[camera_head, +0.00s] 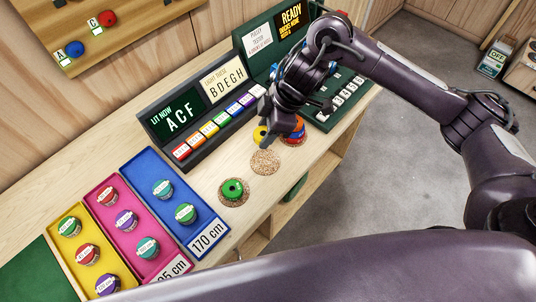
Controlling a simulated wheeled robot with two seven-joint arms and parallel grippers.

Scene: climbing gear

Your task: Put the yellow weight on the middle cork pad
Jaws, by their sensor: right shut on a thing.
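The yellow weight (260,134) shows partly beside the fingers of my right gripper (268,129), which is shut on it. The fingers hide the rest of the weight. The middle cork pad (265,162) is bare and lies just below the weight in the picture. The left cork pad (224,200) bears a green weight (232,188). My left gripper is not in view.
Blue (172,217), pink (139,252) and yellow (68,251) trays with several weights stand at the left. A dark sign panel with coloured buttons (213,122) stands behind the pads. A green panel (335,117) stands at the right. The wooden bench around the middle pad is clear.

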